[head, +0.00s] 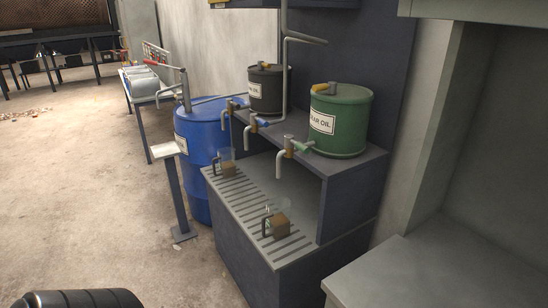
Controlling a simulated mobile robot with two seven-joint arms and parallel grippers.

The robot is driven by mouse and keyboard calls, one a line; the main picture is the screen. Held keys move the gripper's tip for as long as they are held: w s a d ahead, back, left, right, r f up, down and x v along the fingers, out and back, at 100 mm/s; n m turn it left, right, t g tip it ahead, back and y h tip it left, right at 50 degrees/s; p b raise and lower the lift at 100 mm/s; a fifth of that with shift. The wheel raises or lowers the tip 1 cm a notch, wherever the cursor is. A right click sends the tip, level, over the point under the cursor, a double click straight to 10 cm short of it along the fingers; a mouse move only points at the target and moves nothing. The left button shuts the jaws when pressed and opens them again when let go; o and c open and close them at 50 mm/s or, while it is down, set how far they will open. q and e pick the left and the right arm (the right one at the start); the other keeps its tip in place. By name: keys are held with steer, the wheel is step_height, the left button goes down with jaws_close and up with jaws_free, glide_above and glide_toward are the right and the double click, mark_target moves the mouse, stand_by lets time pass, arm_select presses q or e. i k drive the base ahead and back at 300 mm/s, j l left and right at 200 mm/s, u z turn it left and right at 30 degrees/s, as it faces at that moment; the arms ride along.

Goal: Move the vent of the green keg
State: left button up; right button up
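The green keg (341,122) stands upright on the upper shelf of a dark dispensing stand, with a white label ending in "AR OIL". I cannot tell whether the vent is open or shut. Neither of my grippers shows in the head view, and nothing touches the keg.
A dark keg (266,91) stands behind left, with its own yellow top piece. A blue drum (196,136) stands left of the stand. Jugs (278,222) sit on the slotted drip tray (246,205). A grey counter (424,275) is at right. Floor at left is mostly open.

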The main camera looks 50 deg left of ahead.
mark_target(331, 87)
steer(key=u, duration=1)
